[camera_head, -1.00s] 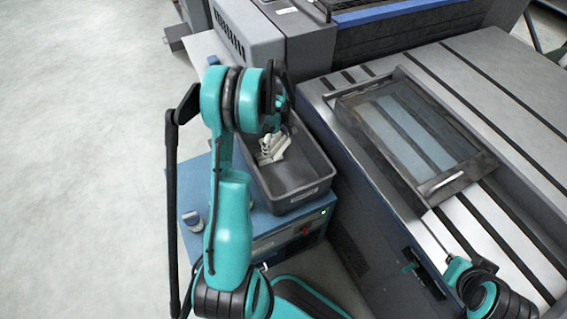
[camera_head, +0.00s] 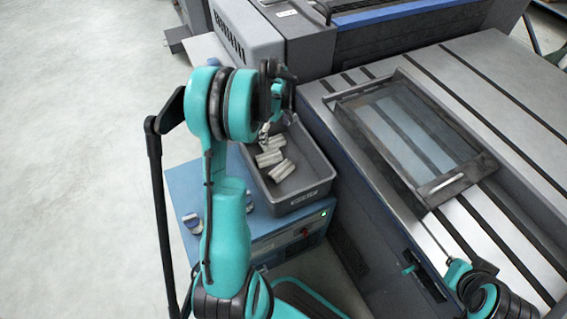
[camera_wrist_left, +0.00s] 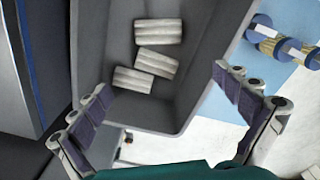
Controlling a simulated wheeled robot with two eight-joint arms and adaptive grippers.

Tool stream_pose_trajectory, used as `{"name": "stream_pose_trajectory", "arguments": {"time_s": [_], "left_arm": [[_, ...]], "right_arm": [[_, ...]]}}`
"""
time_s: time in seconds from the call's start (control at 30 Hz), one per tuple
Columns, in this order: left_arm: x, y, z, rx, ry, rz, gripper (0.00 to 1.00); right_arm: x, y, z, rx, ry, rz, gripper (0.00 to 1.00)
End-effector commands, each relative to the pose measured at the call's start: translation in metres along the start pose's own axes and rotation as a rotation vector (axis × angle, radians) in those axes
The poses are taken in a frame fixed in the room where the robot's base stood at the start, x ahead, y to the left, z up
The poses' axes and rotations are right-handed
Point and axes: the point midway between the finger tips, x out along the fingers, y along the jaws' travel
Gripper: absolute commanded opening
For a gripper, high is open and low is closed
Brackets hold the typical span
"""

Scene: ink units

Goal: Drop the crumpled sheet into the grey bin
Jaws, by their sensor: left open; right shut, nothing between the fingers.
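The grey bin (camera_head: 318,168) stands on a blue cabinet left of the big machine bed; it also shows in the left wrist view (camera_wrist_left: 100,40). Several pale, ridged pieces that look like crumpled sheets lie on its floor. In the left wrist view there are three: an upper one (camera_wrist_left: 158,31), a middle one (camera_wrist_left: 156,63) and a lower one (camera_wrist_left: 132,80). I cannot tell which is the task's sheet. My left gripper (camera_head: 264,136) is above the bin, with fingers spread and nothing between them (camera_wrist_left: 163,92).
The blue cabinet (camera_head: 180,180) has small rollers (camera_head: 190,221) left of the bin; rollers also show in the left wrist view (camera_wrist_left: 282,42). A framed screen (camera_head: 410,125) lies on the machine bed to the right. Open floor (camera_head: 80,150) is at left.

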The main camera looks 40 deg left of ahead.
Motion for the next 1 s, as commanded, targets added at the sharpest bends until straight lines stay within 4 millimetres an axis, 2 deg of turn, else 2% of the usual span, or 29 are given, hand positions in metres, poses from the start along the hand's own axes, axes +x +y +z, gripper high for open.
{"name": "stream_pose_trajectory", "arguments": {"time_s": [0.1,0.3,0.87,1.0], "left_arm": [[-0.025,0.0,0.0,0.0,0.0,0.0,1.0],[-0.049,0.0,0.0,0.0,0.0,0.0,1.0],[-0.054,0.0,0.001,0.003,0.0,0.001,1.0],[-0.067,-0.004,0.017,0.077,0.012,0.025,1.0]], "right_arm": [[0.0,0.0,0.0,0.0,0.0,0.0,0.0],[0.0,0.0,0.0,0.0,0.0,0.0,0.0],[0.0,0.0,0.0,0.0,0.0,0.0,0.0],[0.0,0.0,0.0,0.0,0.0,0.0,0.0]]}}
